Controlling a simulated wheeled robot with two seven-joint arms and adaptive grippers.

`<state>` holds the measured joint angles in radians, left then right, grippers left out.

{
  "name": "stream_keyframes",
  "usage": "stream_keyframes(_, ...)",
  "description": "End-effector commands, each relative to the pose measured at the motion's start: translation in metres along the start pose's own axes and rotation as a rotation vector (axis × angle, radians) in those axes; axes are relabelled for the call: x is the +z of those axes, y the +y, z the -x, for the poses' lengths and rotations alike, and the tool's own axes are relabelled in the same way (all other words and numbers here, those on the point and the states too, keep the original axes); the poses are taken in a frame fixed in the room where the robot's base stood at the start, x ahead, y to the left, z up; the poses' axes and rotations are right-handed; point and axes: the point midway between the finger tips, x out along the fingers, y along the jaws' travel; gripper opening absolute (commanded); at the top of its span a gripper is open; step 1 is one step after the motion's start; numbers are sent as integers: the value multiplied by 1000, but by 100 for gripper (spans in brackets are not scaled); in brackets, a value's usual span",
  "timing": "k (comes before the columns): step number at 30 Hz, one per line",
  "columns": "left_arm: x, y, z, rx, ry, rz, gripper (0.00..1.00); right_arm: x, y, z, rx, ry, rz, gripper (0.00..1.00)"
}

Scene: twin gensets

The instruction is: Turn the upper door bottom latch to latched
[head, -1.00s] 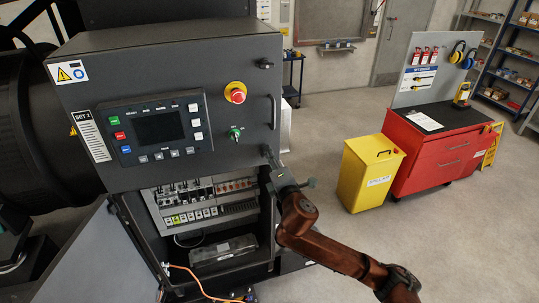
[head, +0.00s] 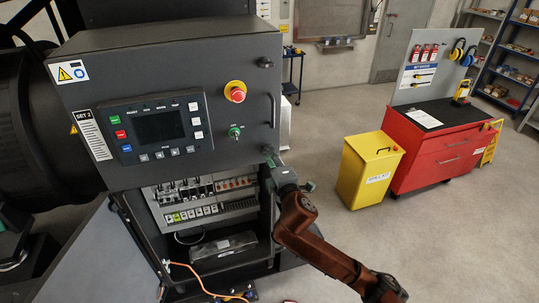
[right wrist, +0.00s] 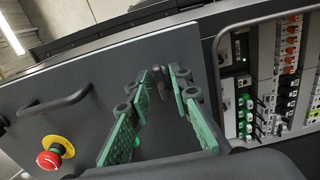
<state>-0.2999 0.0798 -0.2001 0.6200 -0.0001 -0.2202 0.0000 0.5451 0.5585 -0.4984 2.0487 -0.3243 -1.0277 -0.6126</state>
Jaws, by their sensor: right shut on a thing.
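The grey upper door (head: 190,80) carries the control panel and appears shut. Its bottom latch (right wrist: 162,76) is a small dark piece near the door's lower edge, between my right gripper's green pads in the right wrist view. My right gripper (head: 271,160) is at the door's lower right corner; its fingertips (right wrist: 165,80) are shut on the latch. The pads and gripper body hide much of the latch, so I cannot tell its exact angle. My left gripper is not in view.
A red emergency stop (head: 236,92), a green selector switch (head: 234,132) and a door handle (head: 274,111) stick out nearby. Below the door is an open bay with breakers (head: 195,190). A yellow bin (head: 368,170) and red cabinet (head: 440,150) stand right; the floor between is clear.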

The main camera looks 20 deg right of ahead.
Motion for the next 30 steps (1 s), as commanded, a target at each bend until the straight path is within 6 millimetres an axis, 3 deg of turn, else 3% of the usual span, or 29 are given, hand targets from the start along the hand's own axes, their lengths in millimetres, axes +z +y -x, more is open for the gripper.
stream_keyframes(3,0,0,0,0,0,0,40,1,-1,0,-2,-2,0,0)
stream_keyframes(4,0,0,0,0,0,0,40,1,-1,0,-1,-2,0,21)
stream_keyframes(11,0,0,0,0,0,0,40,0,0,0,-1,-1,0,36)
stream_keyframes(22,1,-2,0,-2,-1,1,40,0,0,7,0,0,0,36)
stream_keyframes(30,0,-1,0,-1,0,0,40,0,-1,56,-1,1,0,36)
